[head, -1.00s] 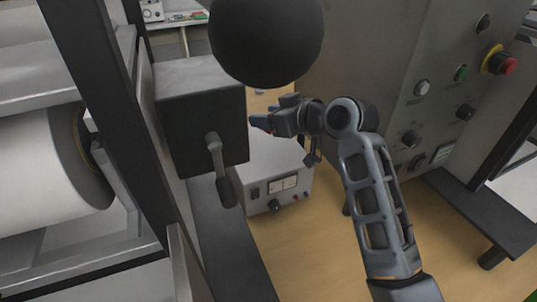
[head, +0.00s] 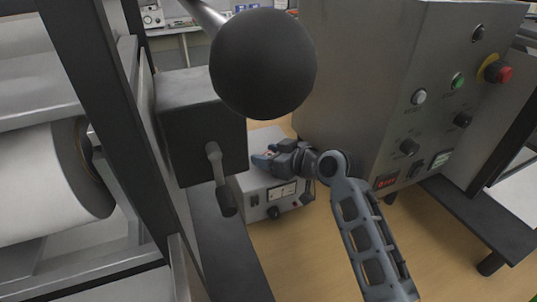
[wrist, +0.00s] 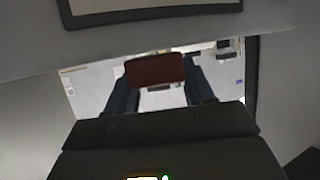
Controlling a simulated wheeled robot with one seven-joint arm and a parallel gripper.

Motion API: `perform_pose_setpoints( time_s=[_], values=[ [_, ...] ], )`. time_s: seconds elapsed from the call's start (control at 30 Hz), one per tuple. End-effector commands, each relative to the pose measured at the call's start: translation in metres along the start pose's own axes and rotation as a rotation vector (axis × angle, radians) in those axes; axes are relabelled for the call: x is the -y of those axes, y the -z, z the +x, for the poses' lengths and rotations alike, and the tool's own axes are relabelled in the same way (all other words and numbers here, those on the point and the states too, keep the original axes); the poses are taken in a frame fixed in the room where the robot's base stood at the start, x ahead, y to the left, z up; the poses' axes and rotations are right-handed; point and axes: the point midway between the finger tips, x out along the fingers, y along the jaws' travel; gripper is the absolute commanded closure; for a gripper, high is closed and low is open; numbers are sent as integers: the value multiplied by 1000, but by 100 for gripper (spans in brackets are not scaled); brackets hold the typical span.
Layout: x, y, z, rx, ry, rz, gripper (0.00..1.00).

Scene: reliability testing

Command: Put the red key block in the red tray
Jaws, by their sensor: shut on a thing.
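My gripper (head: 268,160) is in the middle of the head view, above a small grey bench instrument and to the right of a dark box with a lever. In the wrist view my gripper (wrist: 155,90) has its two dark fingers on either side of a dark red block (wrist: 155,70), the red key block, and is shut on it. In the head view the block is mostly hidden by the fingers. I see no red tray in either view.
The grey bench instrument (head: 270,196) stands on the wooden surface. The dark box (head: 203,130) with its lever is close on the left. A large black ball (head: 263,63) hangs in front. A grey control cabinet (head: 380,80) with buttons stands on the right.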

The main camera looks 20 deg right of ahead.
Motion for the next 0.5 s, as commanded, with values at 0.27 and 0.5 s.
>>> perform_pose_setpoints(
  time_s=[0.27, 0.5],
  values=[
    [0, -3, 1, 0, 0, 0, 36],
    [0, -3, 1, 0, 0, 0, 22]
  ],
)
